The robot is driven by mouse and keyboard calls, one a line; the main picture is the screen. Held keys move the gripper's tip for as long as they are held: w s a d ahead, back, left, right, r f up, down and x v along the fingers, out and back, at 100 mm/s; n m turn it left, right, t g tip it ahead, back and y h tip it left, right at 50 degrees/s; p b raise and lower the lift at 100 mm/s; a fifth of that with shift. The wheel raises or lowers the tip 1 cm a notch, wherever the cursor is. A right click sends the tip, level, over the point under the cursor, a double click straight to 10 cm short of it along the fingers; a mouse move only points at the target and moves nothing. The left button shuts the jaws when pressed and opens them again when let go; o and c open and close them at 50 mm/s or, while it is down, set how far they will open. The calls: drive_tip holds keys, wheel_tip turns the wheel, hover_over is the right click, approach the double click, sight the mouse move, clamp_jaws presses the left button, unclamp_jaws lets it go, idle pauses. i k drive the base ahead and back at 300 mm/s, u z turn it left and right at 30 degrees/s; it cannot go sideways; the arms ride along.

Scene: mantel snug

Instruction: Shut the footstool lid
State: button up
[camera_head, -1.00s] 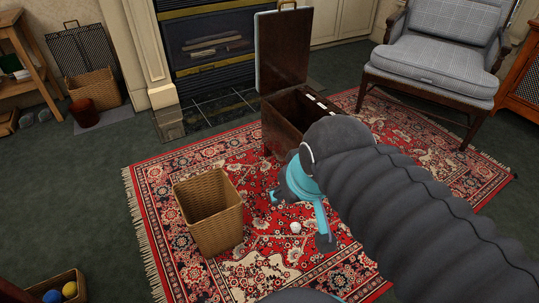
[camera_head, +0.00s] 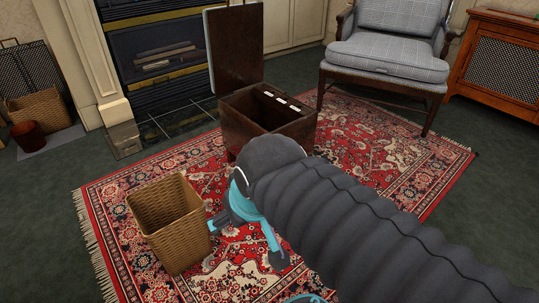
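The footstool (camera_head: 240,132) is a dark wooden box standing open on the red rug, with white pieces along its inner far wall. Its lid (camera_head: 236,50) stands upright at the left side of the box, brown inside, with the pale edge of the padded top and a small loop at the upper edge. My gripper (camera_head: 246,243) is in front of the footstool, low over the rug, with its two teal-and-dark fingers apart. Nothing shows between them. My dark ribbed arm comes in from the lower right and covers the rug right of the gripper.
A wicker basket (camera_head: 168,222) stands on the rug (camera_head: 385,160) just left of my gripper. A grey checked armchair (camera_head: 385,58) stands behind right of the footstool. The fireplace (camera_head: 160,50) is behind left. A wooden cabinet (camera_head: 499,62) is at the far right. Rug right of the footstool is clear.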

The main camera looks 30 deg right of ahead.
sight(234, 34)
drive_tip(key=k, duration=0.5)
drive_tip(key=z, duration=0.85)
drive_tip(key=i, duration=1.5)
drive_tip(key=u, duration=0.75)
